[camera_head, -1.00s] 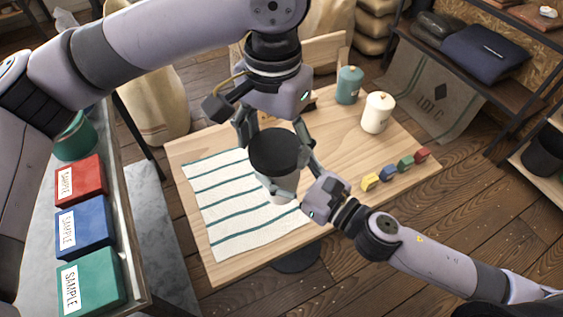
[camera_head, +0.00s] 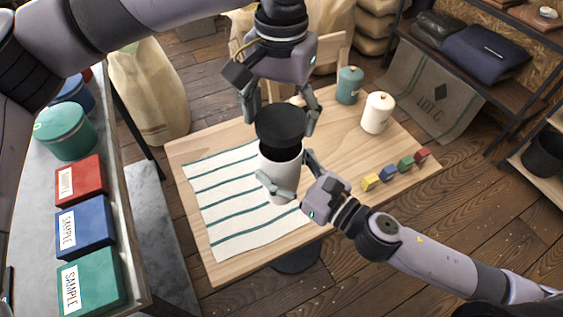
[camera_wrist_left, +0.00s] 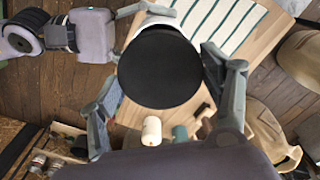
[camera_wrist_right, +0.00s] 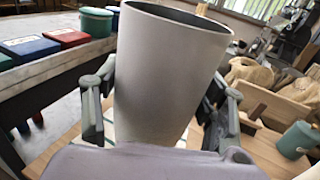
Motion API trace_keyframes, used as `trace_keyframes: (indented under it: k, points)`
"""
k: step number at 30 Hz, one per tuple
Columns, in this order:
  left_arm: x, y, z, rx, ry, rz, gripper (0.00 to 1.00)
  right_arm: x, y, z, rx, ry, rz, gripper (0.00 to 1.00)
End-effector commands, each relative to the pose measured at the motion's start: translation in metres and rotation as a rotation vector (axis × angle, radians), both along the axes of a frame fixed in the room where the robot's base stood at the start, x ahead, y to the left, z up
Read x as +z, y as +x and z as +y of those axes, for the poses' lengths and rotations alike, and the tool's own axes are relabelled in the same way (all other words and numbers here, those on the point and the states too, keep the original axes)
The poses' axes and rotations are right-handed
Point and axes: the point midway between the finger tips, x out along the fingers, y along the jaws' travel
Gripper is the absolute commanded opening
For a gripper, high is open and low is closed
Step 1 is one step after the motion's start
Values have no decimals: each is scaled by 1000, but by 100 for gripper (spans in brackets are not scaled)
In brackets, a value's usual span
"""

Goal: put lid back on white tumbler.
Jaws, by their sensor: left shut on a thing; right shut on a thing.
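The black round lid (camera_head: 280,122) is held by my left gripper (camera_head: 281,116), whose fingers are shut on its sides. The lid also fills the middle of the left wrist view (camera_wrist_left: 160,68). The white tumbler (camera_head: 280,170) stands upright with its dark open mouth showing just below the lid; the two look apart. My right gripper (camera_head: 288,176) is shut around the tumbler's body. The right wrist view shows the tumbler (camera_wrist_right: 160,80) close up between the fingers, its mouth open, with no lid seen there. The lid hides the far part of the rim.
A striped cloth (camera_head: 220,205) lies on the wooden table (camera_head: 335,145). A teal canister (camera_head: 349,86), a white canister (camera_head: 377,113) and several small coloured blocks (camera_head: 388,174) are at the right. Sample boxes (camera_head: 82,225) line the left counter. The table's front edge is clear.

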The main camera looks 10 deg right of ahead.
Motion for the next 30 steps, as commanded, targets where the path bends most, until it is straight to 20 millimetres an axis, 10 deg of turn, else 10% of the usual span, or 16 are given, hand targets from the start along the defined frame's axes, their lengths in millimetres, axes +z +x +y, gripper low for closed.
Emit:
trace_keyframes:
  k: [30]
  points:
    - [-26,-1,1,0,4,-1,53,1,0,0,0,1,-2,8]
